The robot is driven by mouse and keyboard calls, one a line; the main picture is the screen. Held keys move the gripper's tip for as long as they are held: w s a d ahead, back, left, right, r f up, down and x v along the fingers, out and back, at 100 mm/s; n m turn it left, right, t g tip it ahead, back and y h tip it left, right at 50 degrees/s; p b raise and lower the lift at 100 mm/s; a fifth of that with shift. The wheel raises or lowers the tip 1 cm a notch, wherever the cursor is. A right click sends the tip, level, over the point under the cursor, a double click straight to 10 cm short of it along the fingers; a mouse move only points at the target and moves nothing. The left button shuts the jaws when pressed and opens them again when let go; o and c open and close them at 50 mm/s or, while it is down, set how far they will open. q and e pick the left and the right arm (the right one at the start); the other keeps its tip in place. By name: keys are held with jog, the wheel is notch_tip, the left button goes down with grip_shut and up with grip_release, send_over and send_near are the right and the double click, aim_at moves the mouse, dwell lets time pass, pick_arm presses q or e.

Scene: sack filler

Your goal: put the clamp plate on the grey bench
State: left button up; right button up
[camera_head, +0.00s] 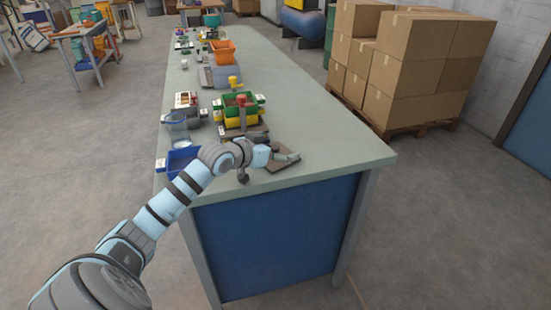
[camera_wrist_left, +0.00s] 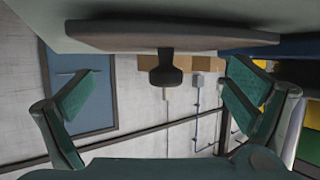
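A flat brown-grey plate, which looks like the clamp plate (camera_head: 266,182), lies on the near right part of the bench with the grey-green top (camera_head: 335,140). My left gripper (camera_head: 291,158) is over the plate and partly covers it. In the left wrist view the scene is upside down: the plate (camera_wrist_left: 165,35) spans the top, and a dark knob (camera_wrist_left: 166,70) sticks out from its middle. The knob is between the spread fingers of my left gripper (camera_wrist_left: 163,92), with clear gaps on both sides. The gripper is open and empty. My right gripper is not in view.
An orange bin (camera_head: 222,52) is farther back. The bench's right side is clear. Cardboard boxes (camera_head: 410,75) stand on a pallet at right.

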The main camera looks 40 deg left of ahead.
pick_arm(q)
jog(key=shift+s, duration=0.1)
grip_shut()
dwell(0.4)
